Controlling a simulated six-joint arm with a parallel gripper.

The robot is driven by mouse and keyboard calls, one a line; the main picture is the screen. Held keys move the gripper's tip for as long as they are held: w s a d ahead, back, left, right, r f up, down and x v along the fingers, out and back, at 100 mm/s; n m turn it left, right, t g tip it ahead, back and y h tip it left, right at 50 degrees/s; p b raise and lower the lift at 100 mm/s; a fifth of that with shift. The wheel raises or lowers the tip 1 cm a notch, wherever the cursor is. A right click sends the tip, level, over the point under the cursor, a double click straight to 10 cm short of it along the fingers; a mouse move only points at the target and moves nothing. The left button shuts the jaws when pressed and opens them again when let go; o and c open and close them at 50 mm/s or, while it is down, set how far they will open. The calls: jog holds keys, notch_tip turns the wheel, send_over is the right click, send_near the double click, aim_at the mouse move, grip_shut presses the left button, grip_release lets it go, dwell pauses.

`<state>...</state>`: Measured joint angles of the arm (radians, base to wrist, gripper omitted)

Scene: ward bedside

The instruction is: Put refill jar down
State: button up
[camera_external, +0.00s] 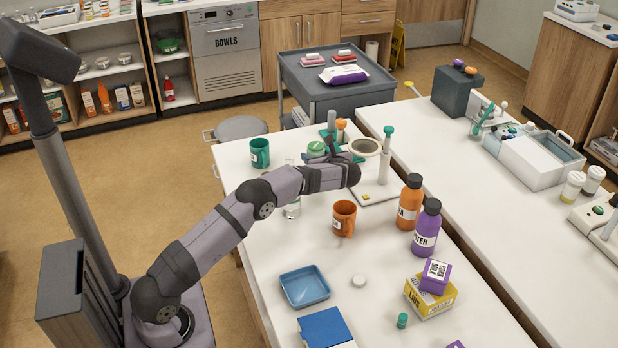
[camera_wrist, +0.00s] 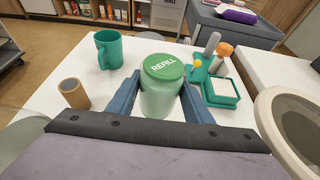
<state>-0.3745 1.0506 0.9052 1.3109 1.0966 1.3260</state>
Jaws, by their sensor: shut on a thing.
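The refill jar (camera_wrist: 161,97) is pale green and translucent, with a green lid marked REFILL. It stands upright between the blue fingers of my gripper (camera_wrist: 160,92), which is shut on its sides. In the external view, its green lid (camera_external: 316,148) shows just beyond my gripper (camera_external: 332,155), near the far end of the white table (camera_external: 300,240). My wrist hides much of the jar there. The jar's base is hidden in the wrist view, so I cannot tell whether it touches the table.
A green mug (camera_wrist: 108,52) and a tan cup (camera_wrist: 73,93) stand left of the jar. A teal holder (camera_wrist: 221,92) with upright items is close on its right. A round-rimmed thing (camera_wrist: 296,125) is farther right. An orange mug (camera_external: 344,218) stands mid-table.

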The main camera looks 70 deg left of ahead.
jog(key=shift+f, duration=2.8)
jog(key=shift+f, duration=0.2)
jog(key=o, duration=1.4)
jog(key=shift+c, duration=0.2)
jog(key=shift+r, duration=0.1)
jog(key=shift+r+p, duration=0.1)
jog(key=shift+p, duration=0.2)
jog(key=b+v, duration=0.2)
jog(key=v, duration=1)
